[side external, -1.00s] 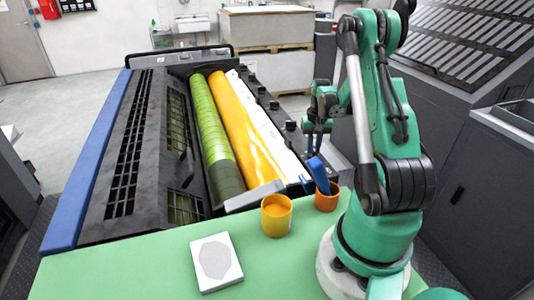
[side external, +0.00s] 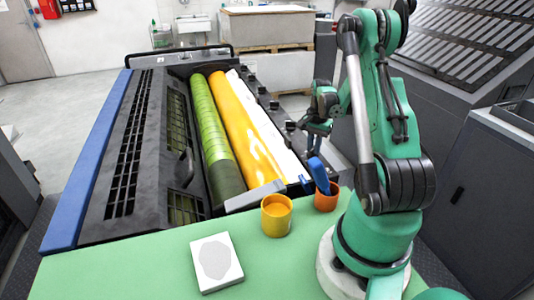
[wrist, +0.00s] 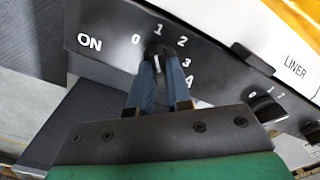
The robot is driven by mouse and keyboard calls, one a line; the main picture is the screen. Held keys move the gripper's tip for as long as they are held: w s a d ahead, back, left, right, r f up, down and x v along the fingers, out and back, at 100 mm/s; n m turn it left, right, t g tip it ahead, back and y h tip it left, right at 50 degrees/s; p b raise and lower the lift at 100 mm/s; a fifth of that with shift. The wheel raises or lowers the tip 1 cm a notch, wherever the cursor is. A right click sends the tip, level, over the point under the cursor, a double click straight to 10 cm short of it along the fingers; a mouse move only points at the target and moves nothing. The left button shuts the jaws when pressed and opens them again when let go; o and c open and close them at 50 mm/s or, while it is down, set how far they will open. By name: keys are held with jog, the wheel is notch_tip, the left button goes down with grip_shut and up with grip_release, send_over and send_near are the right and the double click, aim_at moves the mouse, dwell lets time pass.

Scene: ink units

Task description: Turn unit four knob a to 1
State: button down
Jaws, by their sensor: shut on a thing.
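In the wrist view my gripper (wrist: 160,72) has its two blue fingers closed around a small black knob (wrist: 157,48) on a dark panel (wrist: 110,22). The numbers 0, 1, 2 and 3 arc around the knob, and a white A is partly covered beside the right finger. The fingers hide much of the knob, and I cannot tell which number it points to. In the side external view my gripper (side external: 316,130) is at the right edge of the ink unit (side external: 120,150), where the held knob cannot be made out.
Another black knob (wrist: 267,108) lies to the right, below the LINER label. The unit has a green roller (side external: 205,125) and a yellow roller (side external: 240,120). A yellow cup (side external: 277,218) and an orange cup (side external: 326,200) stand on the green table (side external: 130,270) near my arm.

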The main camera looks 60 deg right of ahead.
jog(key=shift+m, duration=1)
jog(key=c, duration=0.8)
grip_release()
jog(key=shift+r, duration=2.85)
